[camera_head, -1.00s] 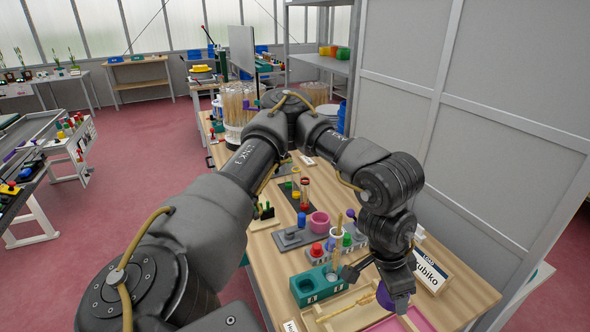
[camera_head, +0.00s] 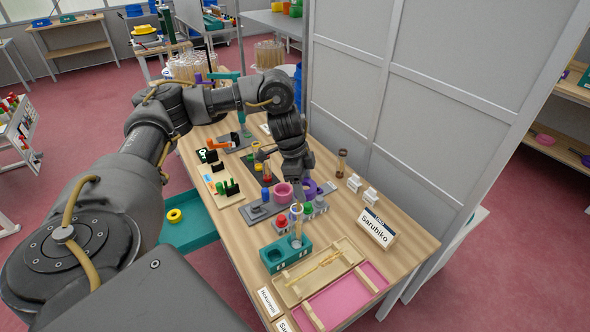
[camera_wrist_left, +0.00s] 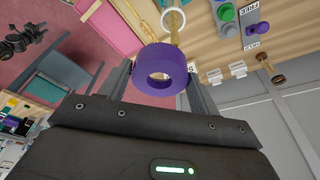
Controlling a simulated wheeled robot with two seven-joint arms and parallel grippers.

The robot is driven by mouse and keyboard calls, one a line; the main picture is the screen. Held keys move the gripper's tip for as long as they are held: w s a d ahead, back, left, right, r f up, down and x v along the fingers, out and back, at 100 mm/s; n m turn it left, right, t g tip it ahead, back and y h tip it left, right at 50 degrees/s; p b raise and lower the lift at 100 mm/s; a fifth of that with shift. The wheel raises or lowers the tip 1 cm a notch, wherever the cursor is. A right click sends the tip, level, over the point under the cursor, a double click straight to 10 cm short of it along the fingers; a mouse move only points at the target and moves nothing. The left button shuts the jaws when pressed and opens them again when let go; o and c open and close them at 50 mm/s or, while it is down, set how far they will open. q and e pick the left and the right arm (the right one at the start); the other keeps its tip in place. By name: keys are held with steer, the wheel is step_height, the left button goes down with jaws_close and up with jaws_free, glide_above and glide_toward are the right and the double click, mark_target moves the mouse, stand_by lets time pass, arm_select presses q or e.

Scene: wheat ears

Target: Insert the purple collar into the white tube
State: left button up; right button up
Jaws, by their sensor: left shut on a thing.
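The purple collar (camera_wrist_left: 163,70) is a thick ring. It sits between the two fingers of my left gripper (camera_wrist_left: 160,82), which is shut on it, with its hole showing in the left wrist view. In the head view the collar (camera_head: 310,188) shows at the tip of my left gripper (camera_head: 303,184), above the table beside a pink ring. My right gripper is out of view.
The teal block (camera_head: 273,256) is near the table's front, beside a wooden tray (camera_head: 290,294) and a pink tray (camera_head: 342,303). The pink ring (camera_head: 284,193) and coloured knobs crowd the gripper. A name sign (camera_head: 376,229) stands at right; the table's right side is fairly clear.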

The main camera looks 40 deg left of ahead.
mark_target(295, 197)
arm_select(q)
steer(key=shift+a+f+m, duration=0.3)
steer(key=shift+a+m, duration=0.25)
steer(key=shift+a+f+m, duration=0.25)
steer(key=shift+a+m, duration=0.3)
steer(key=shift+s+a+h, duration=0.1)
steer(key=shift+a+h, duration=0.1)
steer(key=shift+h, duration=0.1)
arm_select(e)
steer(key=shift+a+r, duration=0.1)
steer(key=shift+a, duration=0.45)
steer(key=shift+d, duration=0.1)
arm_select(q)
steer(key=shift+p, duration=0.4)
step_height(295, 197, down, 2)
steer(key=shift+f+m+b, duration=0.1)
steer(key=shift+m+b, duration=0.2)
steer(key=shift+b, duration=0.4)
step_height(295, 197, down, 4)
steer(key=shift+r+b, duration=0.1)
steer(key=shift+b, duration=0.85)
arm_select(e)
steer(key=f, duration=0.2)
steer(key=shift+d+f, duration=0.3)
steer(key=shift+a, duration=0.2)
arm_select(q)
steer(key=shift+p, duration=0.7)
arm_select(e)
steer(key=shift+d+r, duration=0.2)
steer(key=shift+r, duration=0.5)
